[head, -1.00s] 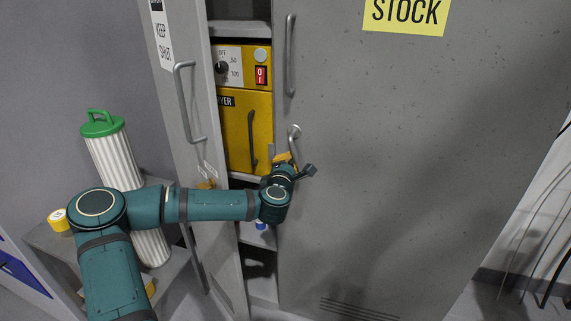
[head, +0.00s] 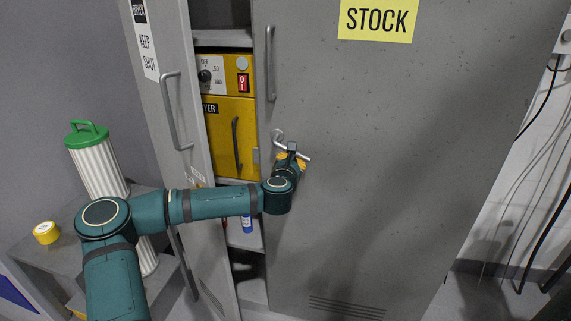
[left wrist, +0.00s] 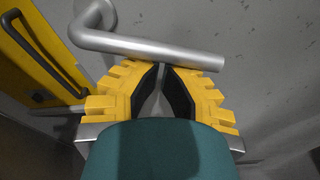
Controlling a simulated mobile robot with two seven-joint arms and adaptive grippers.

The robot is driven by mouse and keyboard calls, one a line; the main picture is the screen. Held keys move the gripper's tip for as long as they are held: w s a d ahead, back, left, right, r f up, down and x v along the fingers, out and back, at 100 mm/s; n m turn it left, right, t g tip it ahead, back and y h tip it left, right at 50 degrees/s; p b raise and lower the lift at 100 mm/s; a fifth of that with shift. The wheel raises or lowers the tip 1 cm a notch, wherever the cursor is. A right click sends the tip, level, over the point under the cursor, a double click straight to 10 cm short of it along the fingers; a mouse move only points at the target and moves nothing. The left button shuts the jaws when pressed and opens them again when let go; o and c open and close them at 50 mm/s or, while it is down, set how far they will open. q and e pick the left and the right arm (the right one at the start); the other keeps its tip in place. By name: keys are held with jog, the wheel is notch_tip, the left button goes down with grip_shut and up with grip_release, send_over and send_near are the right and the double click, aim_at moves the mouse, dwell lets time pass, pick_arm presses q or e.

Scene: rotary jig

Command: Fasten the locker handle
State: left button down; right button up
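The locker handle is a bent grey metal lever (head: 302,154) on the grey locker door (head: 400,170) with the yellow STOCK sign. Its bar slopes down to the right. In the left wrist view the lever (left wrist: 150,49) crosses just above my fingertips. My left gripper (head: 291,153) is right below the lever, pointing up at it. In the left wrist view its yellow fingers (left wrist: 163,70) nearly meet at the tips, with only a thin gap and no bar between the pads. Touch between fingers and lever cannot be told. My right gripper is not in view.
A narrower door (head: 175,120) marked KEEP SHUT stands ajar at left. A green-lidded ribbed canister (head: 95,168) and a yellow roll (head: 46,232) stand at far left.

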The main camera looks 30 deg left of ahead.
pick_arm(q)
jog(key=n, duration=0.1)
jog(key=d+r+n, duration=0.1)
jog(key=shift+w+r+n+h, duration=0.1)
jog(key=shift+r+n+h, duration=0.15)
jog(key=shift+n+h, duration=0.05)
jog(key=shift+d+r+p, duration=0.15)
jog(key=shift+r+p, duration=0.2)
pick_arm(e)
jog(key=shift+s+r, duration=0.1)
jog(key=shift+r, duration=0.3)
pick_arm(q)
jog(key=shift+r, duration=0.1)
jog(key=s+d+f+b, duration=0.1)
jog(key=s+d+f, duration=0.1)
jog(key=s, duration=0.6)
jog(key=shift+s+f, duration=0.25)
jog(key=shift+s, duration=0.15)
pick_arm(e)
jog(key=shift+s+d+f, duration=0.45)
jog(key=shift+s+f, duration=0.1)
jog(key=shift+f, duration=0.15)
pick_arm(q)
jog(key=shift+d, duration=0.2)
